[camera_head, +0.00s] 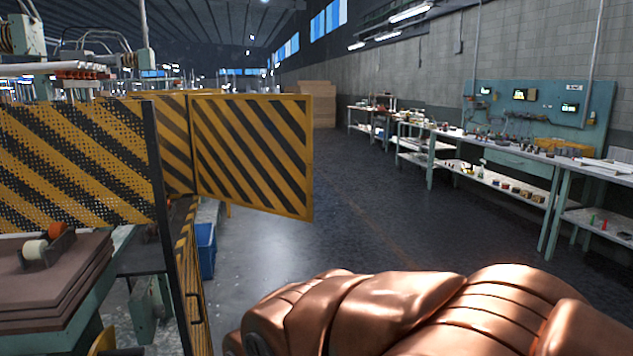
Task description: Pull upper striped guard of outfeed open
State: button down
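A yellow-and-black striped upper guard panel (252,155) stands out into the aisle at an angle, left of centre. Its left edge meets another striped panel (176,140) behind it. A perforated striped panel (75,165) is nearer, at the left, ending at a dark upright post. A lower striped panel (190,285) with a dark handle is below, beside the post. I cannot tell which of these belongs to the outfeed. My copper-coloured arm fills the bottom right. My gripper is not in view.
A blue bin (205,250) is on the floor behind the lower panel. Stacked brown sheets (60,290) with a tape dispenser are at the lower left. Workbenches (510,158) line the right wall. The grey aisle floor (370,220) between is clear.

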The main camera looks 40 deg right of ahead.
aim_at(305, 157)
jog(key=k, duration=0.9)
jog(key=z, duration=0.85)
jog(key=i, duration=1.9)
jog(key=u, duration=0.7)
